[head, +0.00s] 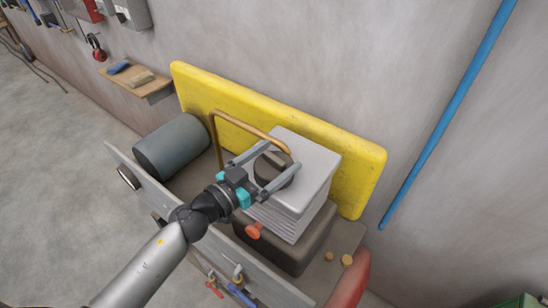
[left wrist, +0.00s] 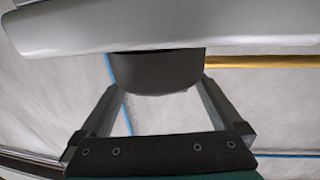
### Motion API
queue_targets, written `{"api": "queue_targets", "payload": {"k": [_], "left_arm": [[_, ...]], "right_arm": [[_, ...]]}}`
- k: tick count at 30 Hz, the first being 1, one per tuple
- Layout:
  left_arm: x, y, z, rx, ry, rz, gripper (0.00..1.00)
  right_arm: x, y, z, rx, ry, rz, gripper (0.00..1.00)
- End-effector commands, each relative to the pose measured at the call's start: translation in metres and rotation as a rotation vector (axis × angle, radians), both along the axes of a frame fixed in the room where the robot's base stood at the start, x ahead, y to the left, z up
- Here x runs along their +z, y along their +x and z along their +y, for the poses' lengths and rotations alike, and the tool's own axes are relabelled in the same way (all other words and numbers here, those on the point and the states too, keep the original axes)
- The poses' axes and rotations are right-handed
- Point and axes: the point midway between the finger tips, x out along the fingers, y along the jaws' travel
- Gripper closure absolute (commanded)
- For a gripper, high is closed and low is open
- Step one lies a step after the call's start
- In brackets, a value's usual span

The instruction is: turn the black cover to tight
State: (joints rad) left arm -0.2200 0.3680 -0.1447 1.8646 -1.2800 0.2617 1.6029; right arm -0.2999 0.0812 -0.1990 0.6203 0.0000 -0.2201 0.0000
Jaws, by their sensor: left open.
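The black cover (head: 273,170) is a round dark cap with a raised bar across its top. My left gripper (head: 283,156) is open, with one finger on each side of the cover. In the left wrist view the cover (left wrist: 155,70) shows as a dark cylinder between the two finger ends, against the pale box (left wrist: 250,30). I cannot tell whether the fingers touch it. My right gripper is not in view.
A yellow panel (head: 360,173) stands behind the box, and a brass-coloured bent pipe (head: 214,140) rises beside it. A dark grey cylinder (head: 172,148) lies to the left. An orange knob (head: 254,231) sticks out below my gripper. A blue pipe (head: 440,125) runs along the wall.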

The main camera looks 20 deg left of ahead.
Motion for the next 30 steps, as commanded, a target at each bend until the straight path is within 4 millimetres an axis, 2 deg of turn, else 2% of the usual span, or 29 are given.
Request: {"api": "queue_targets", "payload": {"k": [3,24,30], "left_arm": [[0.0,-0.0001,0.0,0.0,0.0,0.0,0.01],[0.0001,-0.0004,0.0002,0.0,0.0,0.0,0.8],[0.0002,-0.0002,0.0006,-0.012,0.001,0.0,0.81]], "right_arm": [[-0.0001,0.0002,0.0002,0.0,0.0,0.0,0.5],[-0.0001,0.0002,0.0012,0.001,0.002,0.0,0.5],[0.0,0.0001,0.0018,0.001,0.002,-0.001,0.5]]}}
